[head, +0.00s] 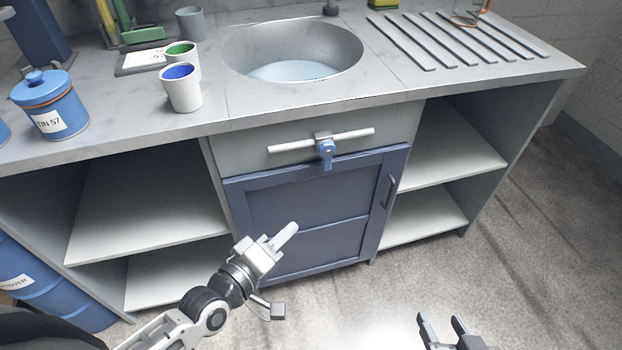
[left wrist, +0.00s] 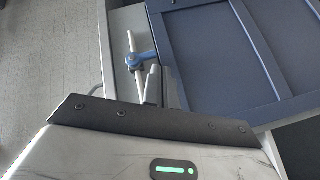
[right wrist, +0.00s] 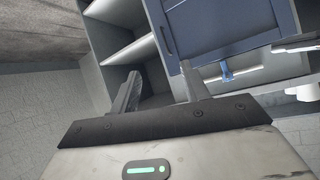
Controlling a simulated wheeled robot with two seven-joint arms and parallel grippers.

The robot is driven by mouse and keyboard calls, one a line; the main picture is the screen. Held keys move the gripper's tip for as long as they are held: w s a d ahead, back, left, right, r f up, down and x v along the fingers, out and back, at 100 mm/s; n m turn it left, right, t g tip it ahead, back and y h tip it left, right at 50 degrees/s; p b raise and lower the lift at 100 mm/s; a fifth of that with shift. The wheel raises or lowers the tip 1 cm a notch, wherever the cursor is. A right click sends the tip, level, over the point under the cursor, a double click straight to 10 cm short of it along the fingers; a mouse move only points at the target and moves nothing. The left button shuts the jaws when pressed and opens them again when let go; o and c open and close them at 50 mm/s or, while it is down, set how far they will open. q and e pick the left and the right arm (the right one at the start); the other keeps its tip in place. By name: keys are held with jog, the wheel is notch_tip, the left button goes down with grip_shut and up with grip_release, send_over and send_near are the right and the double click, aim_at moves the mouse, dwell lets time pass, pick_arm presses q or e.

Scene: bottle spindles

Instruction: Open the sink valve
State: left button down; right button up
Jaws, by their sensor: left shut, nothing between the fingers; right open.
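The sink valve (head: 326,150) is a blue handle on a short white horizontal pipe (head: 355,134), on the grey panel under the sink (head: 292,50). The handle hangs downward, across the pipe. The valve also shows in the left wrist view (left wrist: 142,57), past the fingertips, and in the right wrist view (right wrist: 226,72). My left gripper (head: 288,236) is shut and empty, in front of the blue cabinet door, below and left of the valve and apart from it. My right gripper (head: 441,326) is open and empty, low at the bottom right, far from the valve.
The blue cabinet door (head: 300,190) is shut, with a handle (head: 388,190) at its right. Open shelves flank it. On the counter stand a blue tin (head: 52,105), a cup of blue paint (head: 182,92) and a cup of green paint (head: 183,59). The floor at right is clear.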

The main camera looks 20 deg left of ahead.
pick_arm(q)
jog(key=w+a+n+t+y, duration=0.1)
jog(key=w+a+n+t, duration=0.1)
jog(key=a+n, duration=0.3)
jog(key=shift+w+r+n+y, duration=0.25)
jog(key=shift+w+n+y, duration=0.05)
jog(key=shift+w+n, duration=0.45)
jog(key=shift+w, duration=0.1)
jog(key=b, duration=0.1)
send_near(327, 157)
jog(key=w+a+f, duration=0.3)
jog(key=w+a, duration=0.1)
jog(key=w, duration=0.1)
jog(key=d, duration=0.1)
jog(key=w+d, duration=0.1)
jog(key=d, duration=0.1)
jog(key=shift+w+d+r, duration=0.1)
jog(key=shift+w+d, duration=0.15)
jog(key=shift+w, duration=0.05)
